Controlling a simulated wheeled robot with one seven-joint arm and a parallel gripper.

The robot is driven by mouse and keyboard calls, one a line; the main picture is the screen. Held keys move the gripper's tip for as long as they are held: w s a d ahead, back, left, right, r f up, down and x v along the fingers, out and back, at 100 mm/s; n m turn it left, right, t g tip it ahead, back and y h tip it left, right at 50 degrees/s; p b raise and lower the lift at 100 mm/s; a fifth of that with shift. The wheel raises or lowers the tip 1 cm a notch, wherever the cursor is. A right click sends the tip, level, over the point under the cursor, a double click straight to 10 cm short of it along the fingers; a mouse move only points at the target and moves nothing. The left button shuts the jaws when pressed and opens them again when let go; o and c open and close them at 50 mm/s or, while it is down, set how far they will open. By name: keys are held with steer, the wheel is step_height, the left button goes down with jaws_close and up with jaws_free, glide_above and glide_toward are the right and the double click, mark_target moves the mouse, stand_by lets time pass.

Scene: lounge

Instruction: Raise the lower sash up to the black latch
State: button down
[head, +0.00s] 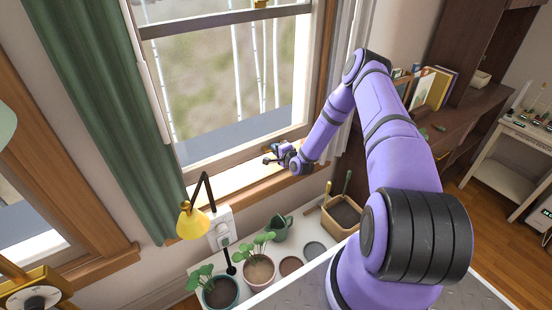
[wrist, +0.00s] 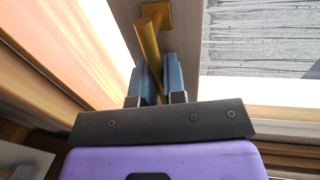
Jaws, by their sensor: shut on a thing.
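The lower sash (head: 240,149) is a pale-framed pane in the window on the left half of the head view, with its bottom rail above the wooden sill. I cannot tell whether a gap lies under the rail. My gripper (wrist: 158,85) has its two blue fingers around a brass handle (wrist: 149,45), whose gold mounting plate shows at the top of the wrist view. In the head view my gripper (head: 270,158) is at the sash's bottom rail, small and partly hiding the handle. I cannot make out the black latch; a small yellow fitting (head: 260,3) shows at the top edge.
A green curtain (head: 100,90) hangs left of the window. A dark shelf with books (head: 432,90) stands at the right.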

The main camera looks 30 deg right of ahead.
steer(key=shift+r, duration=0.4)
steer(key=c, duration=1.2)
jaws_free()
steer(key=shift+s, duration=0.1)
steer(key=s+r, duration=0.2)
steer(key=s, duration=0.8)
steer(key=shift+s+d, duration=0.2)
